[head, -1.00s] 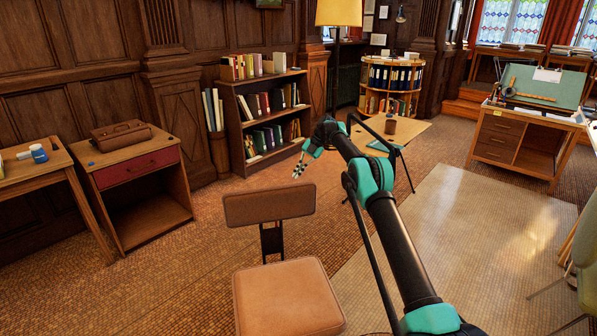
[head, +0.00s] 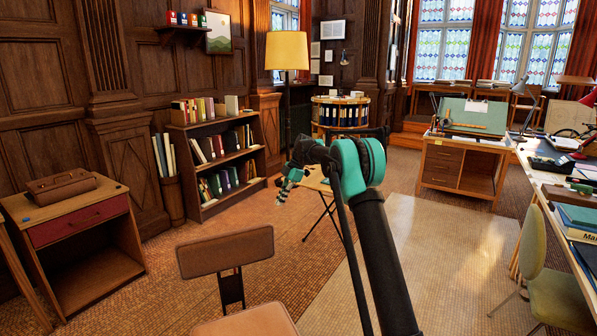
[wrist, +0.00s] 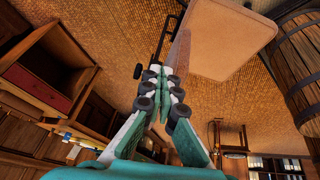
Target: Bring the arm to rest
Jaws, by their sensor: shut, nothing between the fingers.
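My arm, black with teal joints, reaches up and forward from the lower right in the head view. My gripper (head: 287,186) hangs at its far end, in front of the bookshelf and the small folding table. In the wrist view my gripper (wrist: 160,76) has its white and teal fingers together, with nothing between them. The fingers point toward a brown chair (wrist: 222,42), and part of its frame is hidden behind them. The gap between fingertips and chair cannot be judged exactly.
The brown chair (head: 226,252) stands close in front. A cabinet with a red drawer (head: 80,222) is at left, a bookshelf (head: 208,137) behind. A green chair (head: 552,290) and a long desk (head: 538,178) are at right. A wooden barrel (wrist: 303,60) shows in the wrist view.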

